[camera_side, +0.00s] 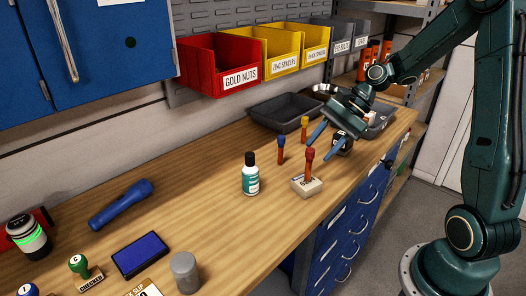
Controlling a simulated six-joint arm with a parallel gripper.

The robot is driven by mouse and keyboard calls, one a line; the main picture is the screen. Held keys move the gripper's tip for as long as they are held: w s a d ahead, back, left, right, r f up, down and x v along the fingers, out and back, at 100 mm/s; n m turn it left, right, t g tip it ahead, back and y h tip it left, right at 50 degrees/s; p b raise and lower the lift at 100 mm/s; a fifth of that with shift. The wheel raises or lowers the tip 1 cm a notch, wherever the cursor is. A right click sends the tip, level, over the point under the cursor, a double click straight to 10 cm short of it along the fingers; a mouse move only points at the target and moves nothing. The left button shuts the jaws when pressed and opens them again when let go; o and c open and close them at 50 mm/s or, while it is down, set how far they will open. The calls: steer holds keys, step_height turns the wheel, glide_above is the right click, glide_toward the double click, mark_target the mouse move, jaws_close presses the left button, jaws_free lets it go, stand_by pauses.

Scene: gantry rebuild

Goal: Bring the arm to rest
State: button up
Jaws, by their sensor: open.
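My gripper (326,143) is at the end of my green arm, above the right part of the wooden bench (215,150). Its two blue fingers are apart with nothing held between them. Below and in front of the gripper, a red-topped orange tool (309,165) stands upright in a pale block (306,187). A blue-topped orange tool (281,150) and a yellow-topped one (304,128) stand just behind and to the left of the fingers. Whether a finger touches any of them I cannot tell.
A white-and-teal bottle (250,175) stands left of the pale block. Dark trays (284,112) and a round dark item (342,144) are near the gripper. Labelled bins (222,65) hang behind. A blue flashlight (121,205) and ink pad (140,254) lie left; the middle bench is clear.

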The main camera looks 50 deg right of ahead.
steer(key=s+a+r+n+t+h, duration=0.1)
steer(key=s+a+r+n+h, duration=0.2)
steer(key=s+r+n, duration=0.2)
steer(key=s+a+r+n+t+h, duration=0.1)
steer(key=s+a+r+n+h, duration=0.3)
steer(key=s+n, duration=0.7)
steer(key=shift+s+r+n, duration=0.3)
steer(key=shift+s+r, duration=0.35)
stand_by(0.5)
